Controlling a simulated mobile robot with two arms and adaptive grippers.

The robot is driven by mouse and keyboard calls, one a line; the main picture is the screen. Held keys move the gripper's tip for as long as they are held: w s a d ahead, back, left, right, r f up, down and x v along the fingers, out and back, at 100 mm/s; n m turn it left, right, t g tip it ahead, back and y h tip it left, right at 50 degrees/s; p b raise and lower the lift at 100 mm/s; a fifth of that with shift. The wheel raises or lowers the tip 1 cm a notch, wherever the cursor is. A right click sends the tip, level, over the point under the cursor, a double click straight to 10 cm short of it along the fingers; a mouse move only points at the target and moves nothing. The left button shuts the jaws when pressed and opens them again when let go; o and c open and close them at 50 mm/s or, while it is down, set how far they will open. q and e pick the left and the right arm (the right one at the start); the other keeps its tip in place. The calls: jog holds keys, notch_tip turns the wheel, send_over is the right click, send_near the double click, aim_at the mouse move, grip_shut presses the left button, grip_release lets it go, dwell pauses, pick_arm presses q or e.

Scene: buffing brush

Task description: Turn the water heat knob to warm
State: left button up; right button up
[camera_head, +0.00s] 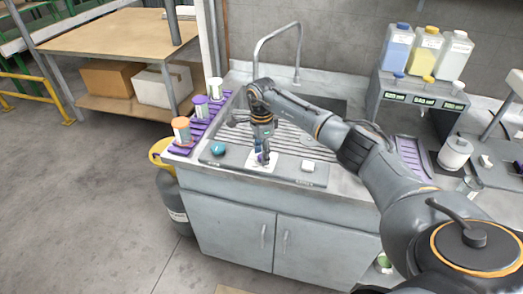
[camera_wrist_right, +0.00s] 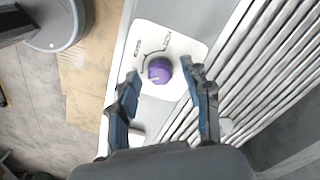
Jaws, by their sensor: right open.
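The water heat knob is a round purple knob (camera_wrist_right: 159,71) on a white plate (camera_wrist_right: 180,38) with a curved dark line and small labels at its ends. A pale mark shows on the knob's lower left; the labels are too small to read. In the head view the white plate (camera_head: 262,167) sits on the sink's front edge, and my gripper mostly hides the knob. My right gripper (camera_head: 262,153) points down over it. In the wrist view my right gripper (camera_wrist_right: 160,69) is open, with one finger on each side of the knob; contact cannot be told. My left gripper is not in view.
A teal knob (camera_head: 218,148) is left of the plate and a white piece (camera_head: 308,166) is right of it. The ribbed drainboard (camera_head: 312,147) and tall faucet (camera_head: 298,55) are behind. Coloured bottles (camera_head: 425,50) stand on a shelf at right.

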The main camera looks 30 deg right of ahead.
jog(key=shift+c, duration=0.4)
grip_shut()
